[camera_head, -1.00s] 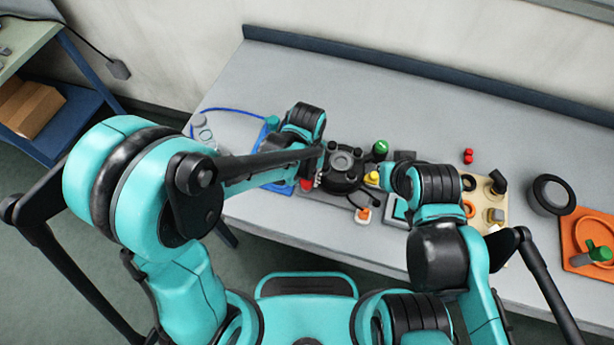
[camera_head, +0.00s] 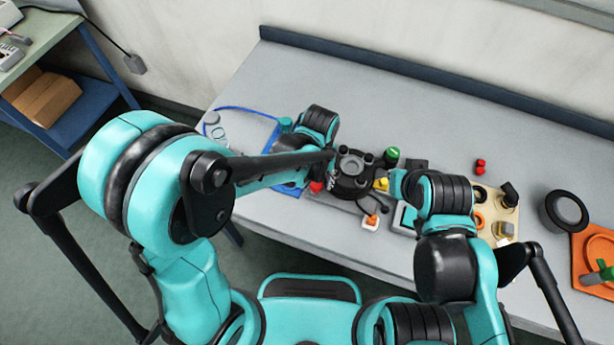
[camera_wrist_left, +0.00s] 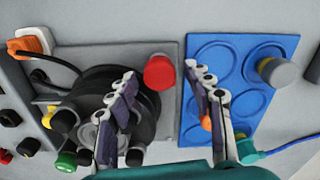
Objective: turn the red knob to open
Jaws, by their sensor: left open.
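The red knob (camera_wrist_left: 159,72) is at the edge of a grey plate, beside a black round valve body (camera_wrist_left: 130,110). In the head view the red knob (camera_head: 316,187) is partly hidden by my left arm. My left gripper (camera_wrist_left: 161,72) is open, with one finger on each side of the knob in the wrist picture.
A green knob (camera_head: 392,153), a yellow part (camera_head: 382,184) and an orange-and-white plug (camera_head: 371,222) are near the valve. The bench's back is clear.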

